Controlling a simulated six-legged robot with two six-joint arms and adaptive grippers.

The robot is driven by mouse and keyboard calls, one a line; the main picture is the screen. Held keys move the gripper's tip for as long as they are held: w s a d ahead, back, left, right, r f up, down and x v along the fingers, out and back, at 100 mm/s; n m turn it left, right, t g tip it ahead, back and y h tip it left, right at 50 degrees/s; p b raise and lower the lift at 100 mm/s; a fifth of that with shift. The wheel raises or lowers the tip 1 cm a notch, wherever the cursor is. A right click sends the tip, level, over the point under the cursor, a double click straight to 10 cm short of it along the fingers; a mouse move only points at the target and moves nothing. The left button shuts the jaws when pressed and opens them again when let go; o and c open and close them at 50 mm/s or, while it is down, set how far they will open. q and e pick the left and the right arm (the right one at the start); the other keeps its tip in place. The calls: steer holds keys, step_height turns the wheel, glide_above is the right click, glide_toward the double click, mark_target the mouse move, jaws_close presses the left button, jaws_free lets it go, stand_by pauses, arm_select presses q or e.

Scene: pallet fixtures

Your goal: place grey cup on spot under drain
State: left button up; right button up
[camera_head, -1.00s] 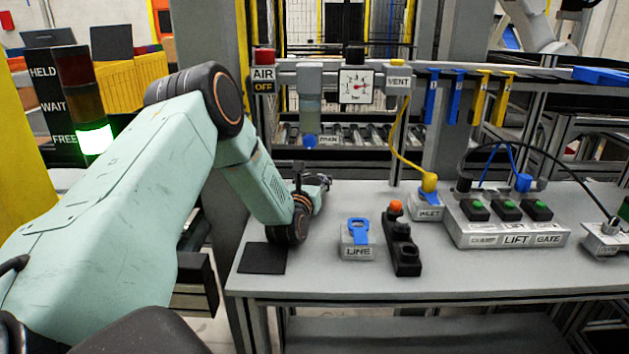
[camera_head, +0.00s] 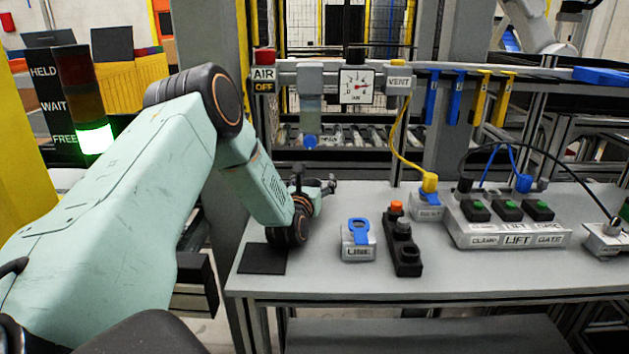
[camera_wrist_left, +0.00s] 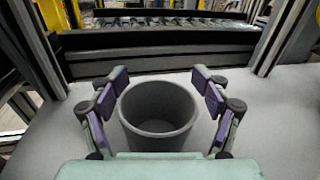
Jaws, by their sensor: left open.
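The grey cup (camera_wrist_left: 158,118) stands upright on the grey table in the left wrist view, and its inside looks empty. My left gripper (camera_wrist_left: 159,88) is open, with its purple-padded fingers on both sides of the cup. Whether a pad touches the cup is hard to tell. In the head view my left gripper (camera_head: 320,185) is low over the table's back left, and my wrist hides the cup. The drain (camera_head: 310,142) is the blue tip under the clear bowl, behind and above the gripper. No marked spot can be made out under it. My right gripper is not in view.
A black square pad (camera_head: 262,259) lies at the table's front left. The LINE block (camera_head: 358,243), a black switch box (camera_head: 404,249) and the LIFT button box (camera_head: 508,232) stand to the right. A gauge (camera_head: 356,86) hangs above. Bare table lies between the gripper and INLET block (camera_head: 427,208).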

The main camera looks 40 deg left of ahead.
arm_select(q)
steer(key=shift+r, duration=0.2)
steer(key=shift+s+d+p, duration=0.1)
steer(key=shift+s+p, duration=0.2)
steer(key=shift+s, duration=0.05)
steer(key=shift+v, duration=3.45)
steer(key=shift+c, duration=0.5)
